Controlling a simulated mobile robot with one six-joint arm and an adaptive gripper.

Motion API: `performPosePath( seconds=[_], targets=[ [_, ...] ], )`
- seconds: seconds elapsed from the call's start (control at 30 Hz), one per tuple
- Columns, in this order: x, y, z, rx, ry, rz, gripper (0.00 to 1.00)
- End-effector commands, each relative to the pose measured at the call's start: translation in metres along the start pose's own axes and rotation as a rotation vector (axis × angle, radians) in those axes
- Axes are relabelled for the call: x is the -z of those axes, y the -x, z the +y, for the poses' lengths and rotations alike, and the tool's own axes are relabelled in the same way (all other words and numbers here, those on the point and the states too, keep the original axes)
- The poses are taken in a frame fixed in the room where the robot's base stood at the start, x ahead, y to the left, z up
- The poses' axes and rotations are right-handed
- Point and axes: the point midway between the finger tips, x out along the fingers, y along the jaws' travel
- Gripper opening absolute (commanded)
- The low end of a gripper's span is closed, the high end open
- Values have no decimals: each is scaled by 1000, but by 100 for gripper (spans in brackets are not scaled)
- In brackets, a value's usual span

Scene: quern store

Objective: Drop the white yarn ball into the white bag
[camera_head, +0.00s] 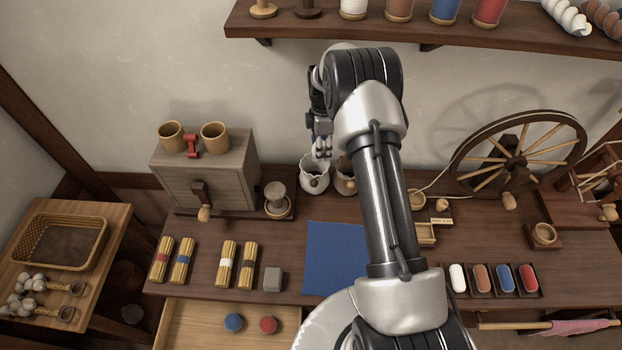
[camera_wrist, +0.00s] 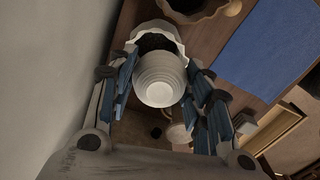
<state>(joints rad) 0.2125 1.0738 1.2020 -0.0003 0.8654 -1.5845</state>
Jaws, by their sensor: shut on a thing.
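The white yarn ball (camera_wrist: 162,80) is pale and ridged, and sits between the blue-padded fingers of my gripper (camera_wrist: 161,68) in the wrist view. My gripper is shut on it. The white bag (camera_wrist: 174,44) has a scalloped rim and a dark open mouth, partly covered by the ball in that view. In the head view the white bag (camera_head: 314,180) stands on the table near the wall, with my gripper (camera_head: 322,146) just above its mouth. The ball cannot be made out in the head view.
A brown bag (camera_head: 345,180) stands close to the right of the white bag. A wooden cabinet (camera_head: 203,178) stands to the left, with a small pedestal (camera_head: 277,200) between. A blue mat (camera_head: 334,255) lies in front. A shelf (camera_head: 440,38) runs above, and a spinning wheel (camera_head: 515,155) is at right.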

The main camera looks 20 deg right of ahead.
Motion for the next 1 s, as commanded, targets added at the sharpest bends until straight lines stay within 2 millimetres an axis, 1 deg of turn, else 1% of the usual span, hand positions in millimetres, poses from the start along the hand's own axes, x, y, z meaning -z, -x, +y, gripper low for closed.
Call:
performPosePath(
  seconds=[0.03, 0.3, 0.4, 0.53, 0.77, 0.8, 1.0],
  targets=[
    [0, -6, 0, 1, -1, 0, 22],
    [0, -38, -1, 1, -2, 0, 22],
    [0, -48, 0, 0, -2, 0, 22],
    [0, -53, 0, 0, -3, 0, 22],
    [0, -53, 0, 0, -3, 0, 22],
    [0, -53, 0, 0, -3, 0, 48],
    [0, -53, 0, 0, -3, 0, 61]
  ],
)
